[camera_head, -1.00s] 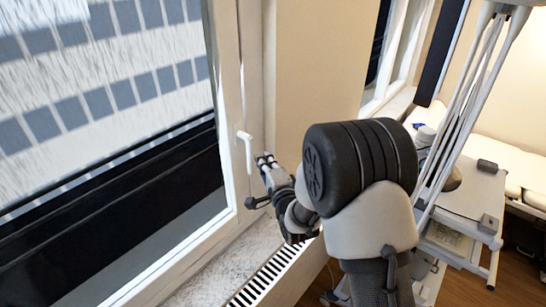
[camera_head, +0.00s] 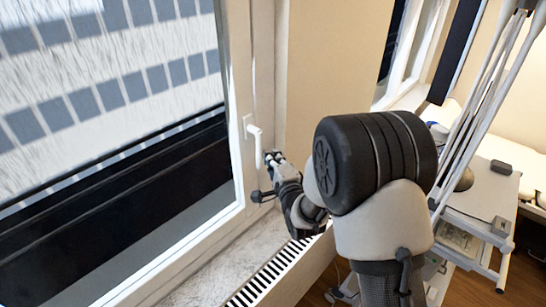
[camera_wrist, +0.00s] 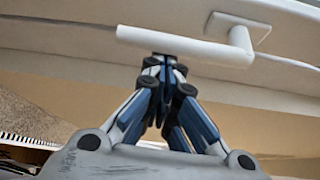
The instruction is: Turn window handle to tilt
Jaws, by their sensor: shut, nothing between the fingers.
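The white window handle (camera_head: 257,152) sits on the window frame with its lever hanging down in the head view. In the wrist view its lever (camera_wrist: 185,45) runs across the top, with the mounting plate (camera_wrist: 240,27) at the upper right. My gripper (camera_head: 271,157) is just right of the lever's lower part in the head view. In the wrist view the shut fingertips (camera_wrist: 165,62) meet at the lever's near edge, around its middle. Nothing is between them. I cannot tell whether they touch the lever.
The window frame (camera_head: 240,100) and glass are on the left. Below is a stone sill (camera_head: 205,268) with a slotted vent grille (camera_head: 270,272). A beige wall (camera_head: 325,70) stands right of the window. A white cart (camera_head: 490,190) is at the right.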

